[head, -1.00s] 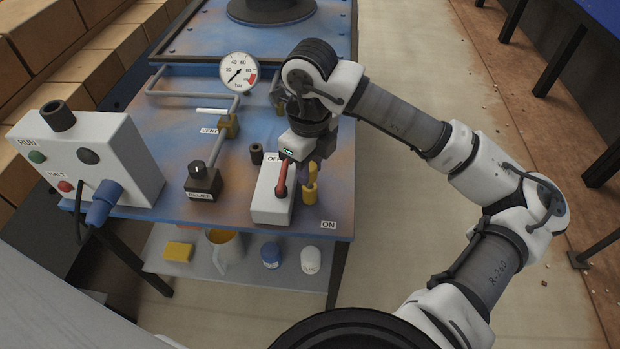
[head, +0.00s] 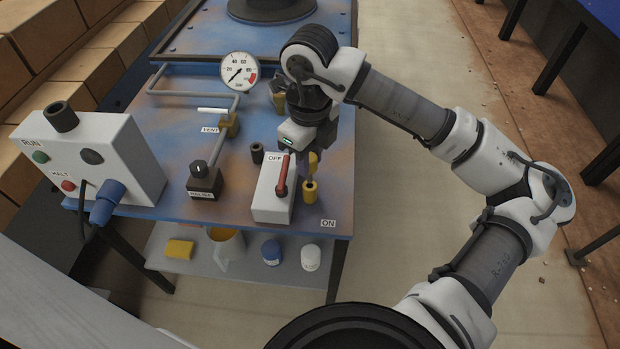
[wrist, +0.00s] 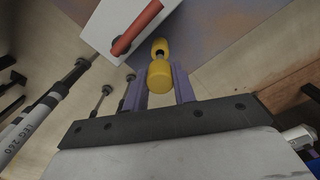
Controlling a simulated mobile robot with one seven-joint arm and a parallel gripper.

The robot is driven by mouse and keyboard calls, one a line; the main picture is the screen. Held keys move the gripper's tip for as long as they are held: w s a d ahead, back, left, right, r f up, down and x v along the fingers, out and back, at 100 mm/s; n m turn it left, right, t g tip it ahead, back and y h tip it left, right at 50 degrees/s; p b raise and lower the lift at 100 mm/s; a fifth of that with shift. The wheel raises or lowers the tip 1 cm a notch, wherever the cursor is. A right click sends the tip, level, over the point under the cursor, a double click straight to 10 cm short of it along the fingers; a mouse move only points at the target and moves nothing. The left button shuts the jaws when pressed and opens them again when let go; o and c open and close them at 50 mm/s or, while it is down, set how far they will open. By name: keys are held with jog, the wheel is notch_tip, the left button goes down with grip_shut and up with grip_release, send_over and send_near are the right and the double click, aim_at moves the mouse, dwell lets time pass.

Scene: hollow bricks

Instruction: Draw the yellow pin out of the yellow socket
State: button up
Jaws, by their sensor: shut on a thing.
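The yellow socket (head: 310,191) stands upright on the blue table, just right of the white OFF/ON switch box. The yellow pin (head: 313,159) has its head above the socket, with a short length of dark shaft showing between them. The shaft's lower end meets the socket mouth; how deep it sits is hidden. My gripper (wrist: 160,82) is shut on the yellow pin's head (wrist: 160,76), one purple finger on each side. The socket also shows just beyond the pin in the wrist view (wrist: 160,46).
The switch box (head: 270,205) with its red lever (head: 282,175) stands close to the left of the socket. A black hollow post (head: 257,153) and the relief valve block (head: 205,180) are farther left. The table's front and right edges are near; the aisle to the right is open.

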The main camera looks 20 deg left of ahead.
jog(key=shift+r+p, duration=1.25)
jog(key=shift+r, duration=1.3)
jog(key=s+d+r, duration=0.1)
jog(key=s+r, duration=0.1)
jog(key=s, duration=0.3)
jog(key=shift+s+d, duration=0.35)
jog(key=shift+s, duration=0.05)
